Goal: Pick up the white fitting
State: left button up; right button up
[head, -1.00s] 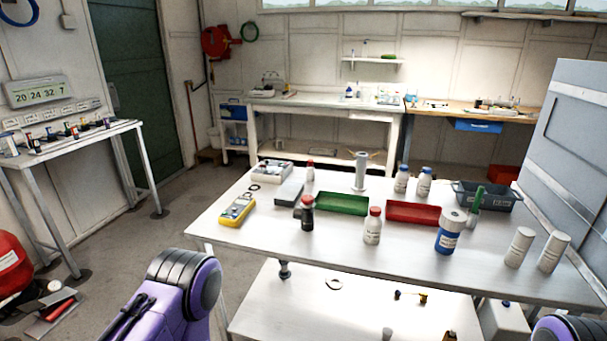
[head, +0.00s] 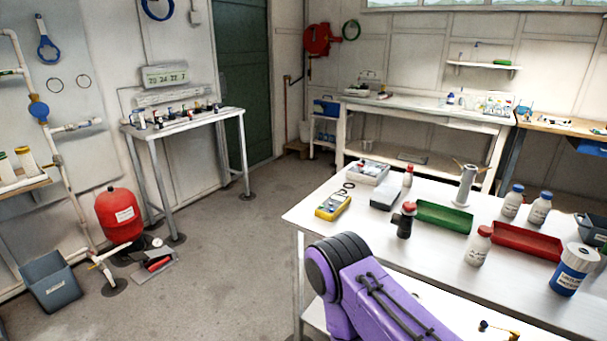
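I cannot single out a white fitting for sure. White pipework (head: 57,172) runs down the left wall, with a short white branch (head: 80,126) beside a blue round part (head: 38,108). Small dark and coloured parts (head: 180,115) stand in a row on the narrow side table (head: 190,122); they are too small to identify. A purple link of my arm shows at the bottom centre, in front of the steel table's near left corner. Neither of my grippers is in view.
A red tank (head: 118,214), a grey bin (head: 50,280) and a dustpan-like item (head: 155,262) stand on the floor at left. The steel table (head: 310,215) at right holds bottles, a green tray (head: 443,217) and a red tray (head: 526,241). Floor (head: 235,260) between is clear.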

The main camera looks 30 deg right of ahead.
aim_at(408, 178)
jog(key=u, duration=0.65)
jog(key=i, duration=3.05)
jog(key=z, duration=3.7)
